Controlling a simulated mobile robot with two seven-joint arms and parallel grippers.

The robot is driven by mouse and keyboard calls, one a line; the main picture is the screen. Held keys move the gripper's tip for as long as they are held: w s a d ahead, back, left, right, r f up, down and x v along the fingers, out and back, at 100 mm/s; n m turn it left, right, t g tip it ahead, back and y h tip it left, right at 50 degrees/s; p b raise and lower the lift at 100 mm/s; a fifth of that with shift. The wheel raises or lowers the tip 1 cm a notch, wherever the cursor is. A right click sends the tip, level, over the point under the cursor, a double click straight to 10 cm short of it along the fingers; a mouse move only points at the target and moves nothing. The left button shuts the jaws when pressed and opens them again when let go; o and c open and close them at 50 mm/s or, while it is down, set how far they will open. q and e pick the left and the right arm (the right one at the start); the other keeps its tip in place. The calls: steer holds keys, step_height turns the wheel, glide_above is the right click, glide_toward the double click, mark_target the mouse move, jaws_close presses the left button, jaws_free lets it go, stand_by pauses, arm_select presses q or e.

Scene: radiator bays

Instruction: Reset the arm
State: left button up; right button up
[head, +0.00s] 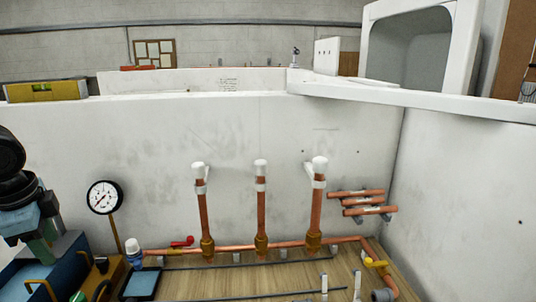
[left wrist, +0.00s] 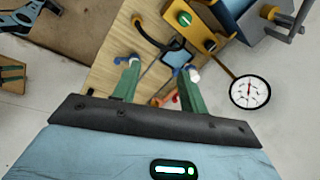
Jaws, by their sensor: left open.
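My left arm comes in at the left edge of the head view, and its gripper (head: 42,250) points down over the blue pump unit. My right arm and gripper are in neither view.
A pressure gauge (head: 104,197) stands beside the blue pump unit (head: 55,265). Copper pipes (head: 261,210) with white caps rise from the bench in front of the white wall (head: 140,135).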

arm_select(q)
steer(key=s+a+f+n+g, duration=0.1)
steer(key=s+a+f, duration=0.1)
steer(key=s+f, duration=0.5)
steer(key=s+a+f+n, duration=0.15)
steer(key=s+f, duration=0.25)
steer(key=f, duration=0.6)
steer(key=s+a+f+g, duration=0.1)
steer(key=s+a+f, duration=0.3)
steer(key=f, duration=0.5)
steer(key=s+d+f+n, duration=0.2)
steer(key=s+d+f, duration=0.6)
steer(key=s+f, duration=0.15)
steer(key=s+d+n+t+h, duration=0.15)
steer(key=s+d, duration=0.25)
steer(key=d, duration=0.6)
steer(key=s+d+n+g+y, duration=0.1)
steer(key=s+d+n, duration=0.25)
steer(key=d, duration=0.65)
steer(key=w+d+f+t+h, duration=0.2)
steer(key=w+f+t, duration=0.4)
steer(key=f+t, duration=0.2)
steer(key=shift+d+f, duration=0.2)
steer(key=shift+f, duration=1.2)
steer(key=shift+m, duration=0.25)
